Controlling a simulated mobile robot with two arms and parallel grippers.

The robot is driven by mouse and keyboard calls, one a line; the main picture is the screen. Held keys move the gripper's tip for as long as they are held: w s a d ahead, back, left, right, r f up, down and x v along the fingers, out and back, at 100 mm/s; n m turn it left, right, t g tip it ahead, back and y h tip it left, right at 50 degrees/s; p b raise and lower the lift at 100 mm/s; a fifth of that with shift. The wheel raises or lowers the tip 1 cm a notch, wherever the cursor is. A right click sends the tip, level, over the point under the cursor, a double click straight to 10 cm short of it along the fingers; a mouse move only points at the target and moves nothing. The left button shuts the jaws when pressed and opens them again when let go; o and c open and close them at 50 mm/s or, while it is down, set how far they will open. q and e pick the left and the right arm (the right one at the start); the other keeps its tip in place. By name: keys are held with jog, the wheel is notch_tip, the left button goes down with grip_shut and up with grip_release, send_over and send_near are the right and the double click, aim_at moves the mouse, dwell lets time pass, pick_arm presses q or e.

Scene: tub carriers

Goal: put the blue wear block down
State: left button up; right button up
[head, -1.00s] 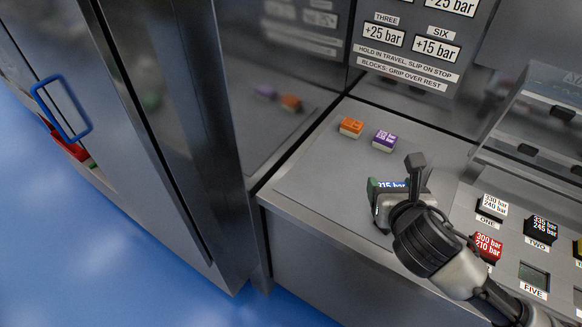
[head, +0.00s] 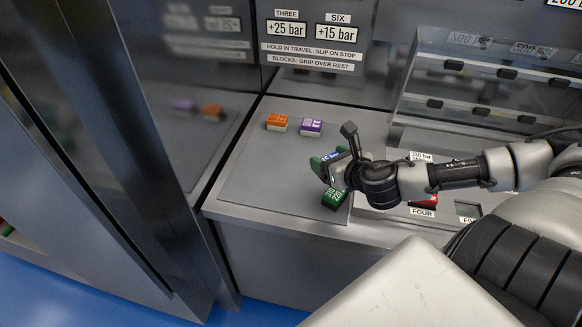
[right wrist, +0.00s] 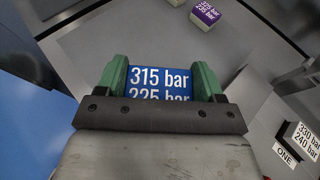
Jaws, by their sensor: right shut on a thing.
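The blue wear block (right wrist: 160,80) is marked 315 bar and 225 bar. My right gripper (right wrist: 162,72) is shut on it, one green finger on each side. In the head view a sliver of the blue block (head: 331,157) shows in my right gripper (head: 326,163), over the left part of the grey counter (head: 262,178). I cannot tell whether the block touches the counter. My left gripper is not in view.
An orange block (head: 277,122) and a purple block (head: 311,127) stand behind on the counter. Labelled slots and a clear-fronted rack (head: 480,85) are to the right. The counter's left part is bare.

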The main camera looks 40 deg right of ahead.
jog(key=w+a+f, duration=0.2)
jog(key=w, duration=0.1)
jog(key=w+a+f, duration=0.2)
jog(key=w, duration=0.1)
jog(key=w+a+f+p, duration=0.1)
jog(key=w+a+f, duration=0.1)
jog(key=w, duration=0.1)
jog(key=shift+a+f, duration=0.3)
jog(key=shift+a, duration=0.05)
jog(key=shift+f, duration=2.05)
jog(key=o, duration=1)
jog(key=shift+f, duration=0.15)
jog(key=shift+c, duration=0.2)
jog(key=shift+r, duration=0.2)
jog(key=v, duration=1.2)
jog(key=shift+b, duration=0.4)
